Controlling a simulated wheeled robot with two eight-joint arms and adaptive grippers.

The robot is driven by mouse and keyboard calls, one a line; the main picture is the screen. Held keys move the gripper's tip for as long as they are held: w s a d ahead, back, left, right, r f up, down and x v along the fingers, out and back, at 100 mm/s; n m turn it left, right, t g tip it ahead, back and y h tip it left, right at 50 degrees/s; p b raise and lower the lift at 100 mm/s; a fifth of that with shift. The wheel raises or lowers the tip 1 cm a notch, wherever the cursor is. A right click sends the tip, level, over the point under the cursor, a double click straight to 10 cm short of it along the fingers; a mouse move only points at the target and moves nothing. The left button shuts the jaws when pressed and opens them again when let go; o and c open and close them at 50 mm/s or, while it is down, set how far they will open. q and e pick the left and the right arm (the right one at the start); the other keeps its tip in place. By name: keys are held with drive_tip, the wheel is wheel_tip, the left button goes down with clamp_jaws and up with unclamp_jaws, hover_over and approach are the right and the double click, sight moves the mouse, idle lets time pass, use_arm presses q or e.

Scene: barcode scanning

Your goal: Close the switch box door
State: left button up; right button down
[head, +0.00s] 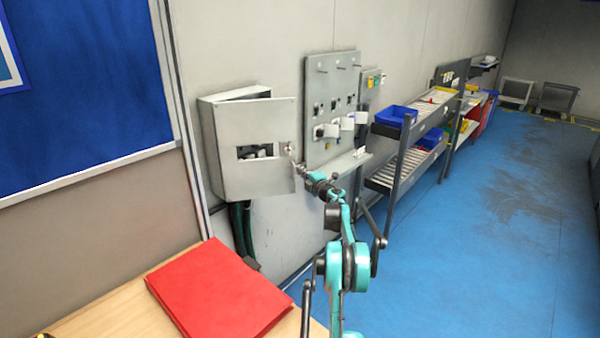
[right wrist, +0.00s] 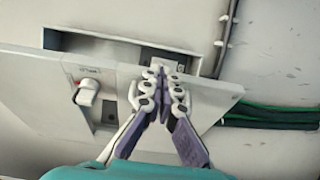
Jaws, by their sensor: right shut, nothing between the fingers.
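The grey switch box (head: 207,150) is mounted on the wall at the left of the head view. Its door (head: 265,178) stands slightly ajar, with a gap showing along the top. The door has a window with switches and a small knob near its right edge. My right gripper (head: 293,156) is at the door's right edge, its fingers shut and empty. In the right wrist view the shut fingers (right wrist: 165,75) lie over the door (right wrist: 208,98), with the box (right wrist: 130,47) behind; contact is hard to tell. My left gripper is not in view.
A panel with switches (head: 320,75) is on the wall to the right of the box. A red folder (head: 220,290) lies on the wooden table (head: 100,315) below. Shelves with blue bins (head: 395,115) stand further right. The blue floor (head: 480,230) is clear.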

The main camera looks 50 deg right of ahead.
drive_tip(key=w+d, duration=0.2)
drive_tip(key=shift+w+d+r+p, duration=0.1)
drive_tip(key=shift+w+d+p, duration=0.1)
drive_tip(key=shift+w+p, duration=0.15)
idle(0.4)
